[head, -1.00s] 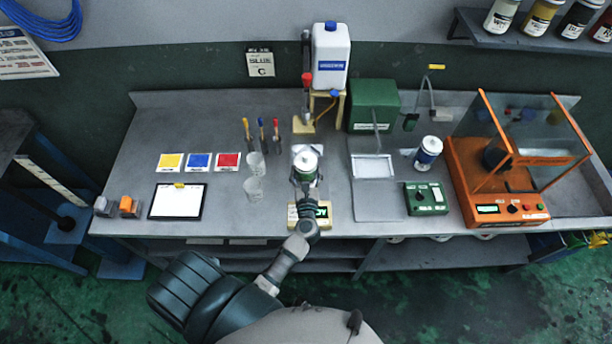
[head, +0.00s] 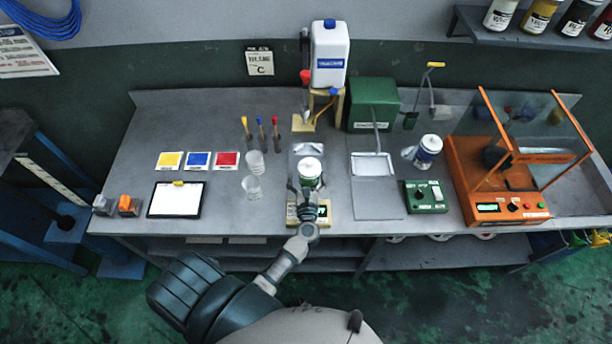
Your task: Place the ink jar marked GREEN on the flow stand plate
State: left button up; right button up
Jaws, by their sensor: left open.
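A jar with a white lid and a green band (head: 309,173) stands upright near the bench's middle; its marking is too small to read. My left gripper (head: 306,184) is at the jar's near side, open, with its fingers beside the lower part of the jar. A small silver plate (head: 308,149) shows just behind the jar, partly hidden by it; whether the jar rests on it is unclear. A pale yellow base (head: 303,122) lies below a red-topped spout farther back. I cannot tell for sure which is the flow stand plate. My right gripper is out of view.
A yellow device with a green display (head: 322,214) is at the front edge under my wrist. Clear cups (head: 252,187) stand left of the jar. A blue-banded jar (head: 428,150) and a green control box (head: 425,197) are to the right. A white bottle (head: 330,55) stands behind.

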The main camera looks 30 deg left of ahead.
aim_at(311, 185)
pick_arm(q)
jog(key=shift+s+d+r, duration=0.1)
jog(key=shift+d+r, duration=0.15)
jog(key=shift+d, duration=0.3)
jog(key=v, duration=0.5)
jog(key=shift+s+d+f+b, duration=0.15)
jog(key=shift+d+b, duration=0.1)
jog(key=shift+b, duration=0.15)
jog(key=v, duration=0.2)
jog(key=b+v, duration=0.1)
jog(key=v, duration=0.2)
jog(key=shift+s+a, duration=0.15)
jog(key=shift+s, duration=0.5)
jog(key=shift+d, duration=0.35)
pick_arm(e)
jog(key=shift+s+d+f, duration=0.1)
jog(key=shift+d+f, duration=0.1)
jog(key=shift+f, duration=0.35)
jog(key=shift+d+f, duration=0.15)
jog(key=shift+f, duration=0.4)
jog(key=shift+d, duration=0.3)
